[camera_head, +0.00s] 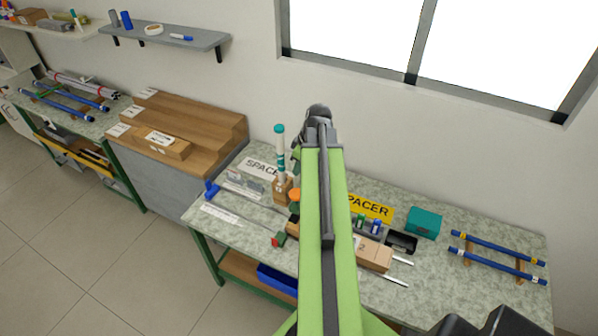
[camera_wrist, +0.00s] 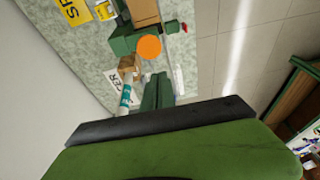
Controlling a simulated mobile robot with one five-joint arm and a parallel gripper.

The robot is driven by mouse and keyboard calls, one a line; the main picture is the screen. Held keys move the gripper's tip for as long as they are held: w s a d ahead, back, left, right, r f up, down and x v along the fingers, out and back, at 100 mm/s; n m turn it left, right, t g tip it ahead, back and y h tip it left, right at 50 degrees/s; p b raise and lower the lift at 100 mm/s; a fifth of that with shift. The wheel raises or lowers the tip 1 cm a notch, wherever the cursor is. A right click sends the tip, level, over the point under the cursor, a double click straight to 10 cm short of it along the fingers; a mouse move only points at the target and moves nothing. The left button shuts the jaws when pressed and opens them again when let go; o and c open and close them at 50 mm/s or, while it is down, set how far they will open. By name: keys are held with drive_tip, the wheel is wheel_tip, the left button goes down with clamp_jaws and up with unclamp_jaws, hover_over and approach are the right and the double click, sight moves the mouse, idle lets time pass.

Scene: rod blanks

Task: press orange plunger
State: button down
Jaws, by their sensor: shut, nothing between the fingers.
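The orange plunger (camera_wrist: 149,47) shows as a round orange disc beside a dark green block in the wrist view. In the head view the plunger (camera_head: 294,194) is a small orange spot just left of my arm, which partly hides the area around it. My gripper (camera_head: 318,112) is at the far end of the raised arm in the head view. In the wrist view two close-set green fingers of my gripper (camera_wrist: 157,76) point toward the plunger, just below it in the picture. The fingers are shut and empty, and no contact with the plunger shows.
A white and teal rod (camera_head: 281,150) stands upright in a wooden block (camera_head: 283,190) beside the plunger. A red-ended green piece (camera_head: 278,239) lies nearer the front edge. A teal box (camera_head: 424,222) and blue rods (camera_head: 497,246) are to the right. Wooden steps (camera_head: 190,125) stand left.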

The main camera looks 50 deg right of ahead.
sight(295, 193)
drive_tip(key=shift+s+d+r, duration=0.25)
drive_tip(key=shift+s+d, duration=0.15)
drive_tip(key=shift+d, duration=0.15)
drive_tip(key=shift+s+d+r, duration=0.25)
drive_tip(key=shift+s+d, duration=0.1)
drive_tip(key=shift+d, duration=0.15)
drive_tip(key=b+x, duration=1.3)
drive_tip(key=shift+s+d+f, duration=0.15)
drive_tip(key=shift+s+f, duration=0.15)
drive_tip(key=shift+f, duration=0.1)
drive_tip(key=shift+f+b, duration=0.2)
drive_tip(key=shift+b, duration=0.1)
